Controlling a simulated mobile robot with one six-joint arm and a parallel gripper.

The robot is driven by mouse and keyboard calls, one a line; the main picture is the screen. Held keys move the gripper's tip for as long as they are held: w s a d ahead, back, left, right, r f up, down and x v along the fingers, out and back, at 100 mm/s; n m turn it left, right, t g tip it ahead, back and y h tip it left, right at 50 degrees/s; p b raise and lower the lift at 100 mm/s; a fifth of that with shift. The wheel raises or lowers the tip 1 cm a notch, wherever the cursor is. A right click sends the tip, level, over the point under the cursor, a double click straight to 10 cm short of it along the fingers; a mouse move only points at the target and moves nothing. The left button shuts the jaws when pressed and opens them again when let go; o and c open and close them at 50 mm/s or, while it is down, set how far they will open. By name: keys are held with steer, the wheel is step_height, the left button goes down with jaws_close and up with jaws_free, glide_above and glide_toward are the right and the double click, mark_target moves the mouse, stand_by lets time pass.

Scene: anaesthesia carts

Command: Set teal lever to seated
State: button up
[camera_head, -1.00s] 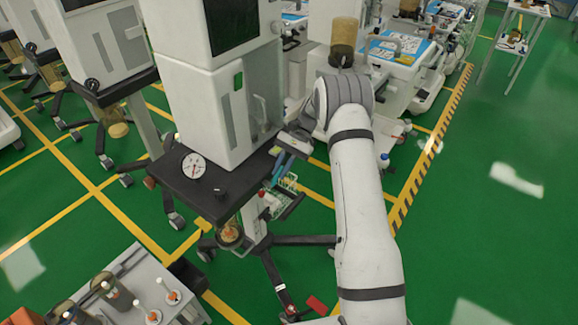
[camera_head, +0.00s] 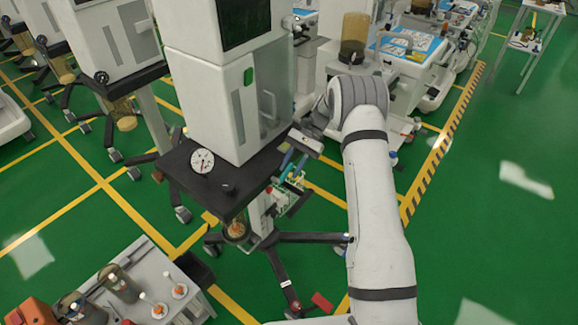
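My gripper (camera_head: 296,164) is at the end of my white arm, beside the right edge of the dark shelf (camera_head: 180,172) of the nearest anaesthesia cart (camera_head: 208,105). Narrow blue strips show below its grey body, with a small gap between them. They are too small to tell whether they are my fingers or parts of the cart. I cannot make out a teal lever for certain. My wrist and arm hide part of the area behind them. I see nothing clearly held.
A round white dial (camera_head: 202,161) and a black knob (camera_head: 228,187) are on the shelf. A grey table with canisters (camera_head: 150,282) stands at lower left.

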steer(key=shift+a+r, duration=0.1)
steer(key=shift+a, duration=0.1)
steer(key=shift+w, duration=0.1)
steer(key=shift+w+d+r, duration=0.15)
steer(key=shift+r, duration=0.05)
steer(key=b+v, duration=0.1)
steer(key=v, duration=0.6)
steer(key=shift+d, duration=0.2)
steer(key=shift+c, duration=0.3)
